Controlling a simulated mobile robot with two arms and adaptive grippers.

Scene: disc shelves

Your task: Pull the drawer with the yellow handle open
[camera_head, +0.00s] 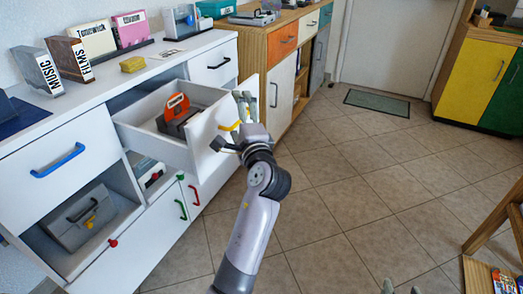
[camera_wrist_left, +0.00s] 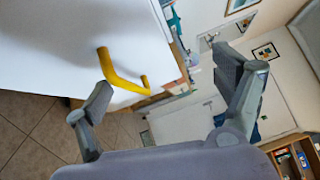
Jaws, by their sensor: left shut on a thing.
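The white drawer (camera_head: 150,134) with the yellow handle (camera_head: 231,127) stands pulled out of the white cabinet, and its inside shows from above. An orange-and-dark object (camera_head: 177,112) lies in it. In the left wrist view the handle (camera_wrist_left: 124,77) shows between the finger pads, close to the finger at the left. Two small grey tips, seemingly of my right gripper (camera_head: 401,288), show at the bottom edge, away from the cabinet; the rest is cut off.
A drawer with a blue handle (camera_head: 58,160) is shut at the left. Cabinet doors with green (camera_head: 181,209) and red handles are below. Boxes and a yellow block (camera_head: 132,64) stand on top.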

